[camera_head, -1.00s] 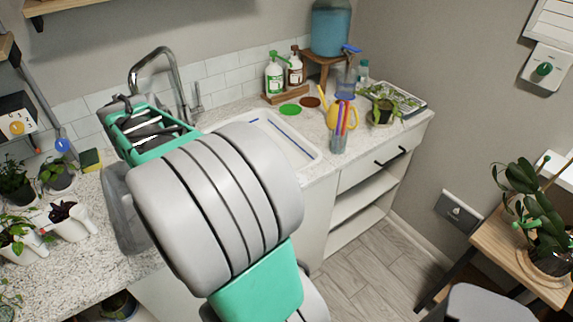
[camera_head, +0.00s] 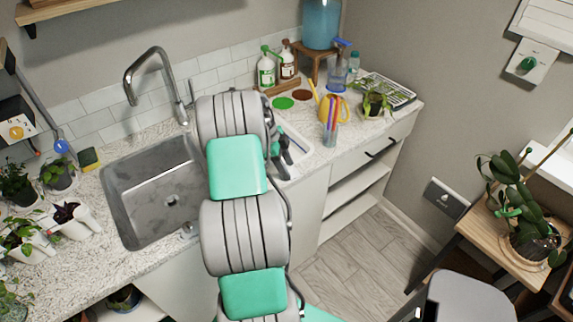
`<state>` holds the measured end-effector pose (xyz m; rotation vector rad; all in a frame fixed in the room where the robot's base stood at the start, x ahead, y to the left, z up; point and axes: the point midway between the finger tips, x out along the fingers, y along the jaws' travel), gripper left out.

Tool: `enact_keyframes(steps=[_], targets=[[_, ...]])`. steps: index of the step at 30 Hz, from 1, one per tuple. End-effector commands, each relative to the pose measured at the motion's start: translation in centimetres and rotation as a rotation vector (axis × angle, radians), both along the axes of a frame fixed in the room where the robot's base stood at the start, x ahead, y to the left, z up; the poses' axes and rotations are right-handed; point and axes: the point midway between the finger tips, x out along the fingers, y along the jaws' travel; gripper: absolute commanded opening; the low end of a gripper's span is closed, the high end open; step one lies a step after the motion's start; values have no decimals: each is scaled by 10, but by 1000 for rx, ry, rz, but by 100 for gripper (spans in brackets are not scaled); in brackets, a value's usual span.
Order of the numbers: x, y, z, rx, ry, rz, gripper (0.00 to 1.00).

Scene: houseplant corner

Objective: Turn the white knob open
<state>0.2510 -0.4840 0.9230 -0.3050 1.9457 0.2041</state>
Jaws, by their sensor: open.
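A small white knob (camera_head: 444,197) sits on a dark grey plate on the right wall, low down between the counter's end and the plant table. My gripper (camera_head: 287,158) is partly visible beyond my arm, over the counter by the white basin. Its dark fingers point down and to the right. It is open, with nothing seen between the fingers. It is well to the left of the white knob and not touching it. My arm hides part of the gripper and much of the white basin (camera_head: 296,135).
A green knob (camera_head: 527,64) is on a white wall box; yellow (camera_head: 16,132) and blue (camera_head: 61,146) knobs are at left. A pen cup (camera_head: 330,135) and yellow can (camera_head: 334,106) stand right of my gripper.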

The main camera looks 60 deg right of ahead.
Motion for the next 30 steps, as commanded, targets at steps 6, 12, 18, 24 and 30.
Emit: enact_keyframes(steps=[6, 12, 18, 24, 30], targets=[[0, 0, -1, -1, 0, 1, 49], [0, 0, -1, 0, 0, 2, 32], [0, 0, 0, 0, 0, 2, 16], [0, 0, 0, 0, -1, 2, 0], [0, 0, 0, -1, -1, 3, 0]])
